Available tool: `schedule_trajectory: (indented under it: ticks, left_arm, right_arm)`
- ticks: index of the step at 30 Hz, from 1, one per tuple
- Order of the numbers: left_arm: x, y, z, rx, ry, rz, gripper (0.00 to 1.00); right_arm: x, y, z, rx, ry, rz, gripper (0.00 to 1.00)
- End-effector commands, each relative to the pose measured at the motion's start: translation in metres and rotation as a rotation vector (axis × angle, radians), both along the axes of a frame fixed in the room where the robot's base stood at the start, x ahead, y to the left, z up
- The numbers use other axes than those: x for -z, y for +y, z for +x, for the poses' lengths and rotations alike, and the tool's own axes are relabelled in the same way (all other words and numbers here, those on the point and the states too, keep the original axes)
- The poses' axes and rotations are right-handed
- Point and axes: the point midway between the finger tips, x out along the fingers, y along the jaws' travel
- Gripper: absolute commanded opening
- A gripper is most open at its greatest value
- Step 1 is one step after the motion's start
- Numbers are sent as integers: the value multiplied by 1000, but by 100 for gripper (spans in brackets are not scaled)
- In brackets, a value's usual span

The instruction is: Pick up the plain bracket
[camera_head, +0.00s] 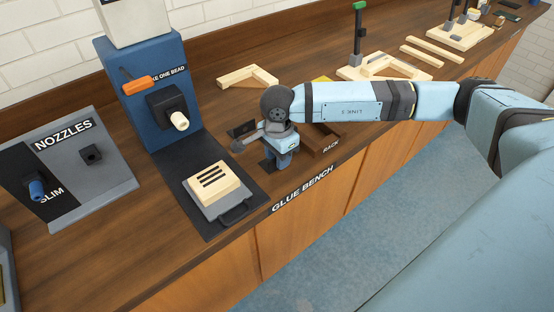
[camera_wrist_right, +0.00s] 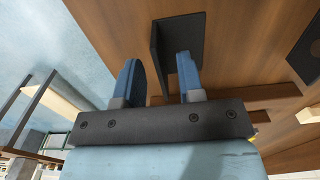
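My right gripper (camera_head: 283,160) points down over the bench, just right of the black mat. In the right wrist view its two blue fingers (camera_wrist_right: 159,80) are apart. A plain black L-shaped bracket (camera_wrist_right: 185,40) lies beyond the fingertips, with its upright plate lined up with the gap between them. I cannot tell whether either finger touches it. In the head view a dark piece that looks like this bracket (camera_head: 267,166) shows beside the gripper, mostly hidden. Another dark flat piece (camera_head: 242,129) lies farther back; in the wrist view a dark plate with a round mark (camera_wrist_right: 307,50) shows at the right. My left gripper is not in view.
The blue glue machine (camera_head: 138,70) and a block on a grey plate (camera_head: 211,187) are to the left. A nozzle stand (camera_head: 100,180) is farther left. The bench front edge is close.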

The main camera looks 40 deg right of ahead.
Motion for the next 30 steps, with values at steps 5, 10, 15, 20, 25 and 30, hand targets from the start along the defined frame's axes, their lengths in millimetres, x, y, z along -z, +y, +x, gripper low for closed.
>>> schedule_trajectory:
  ticks: [5,10,15,20,25,30]
  left_arm:
    - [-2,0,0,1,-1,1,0]
    - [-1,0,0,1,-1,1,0]
    - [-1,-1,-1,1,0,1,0]
    - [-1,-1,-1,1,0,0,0]
    - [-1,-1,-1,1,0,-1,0]
    - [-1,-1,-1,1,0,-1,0]
  right_arm:
    - [17,0,0,0,0,-1,35]
    - [19,0,0,0,-1,-1,35]
    - [18,0,0,0,-1,-1,10]
    - [18,0,0,0,-1,0,0]
    - [18,0,0,0,-2,0,0]
    - [14,0,1,1,-3,0,0]
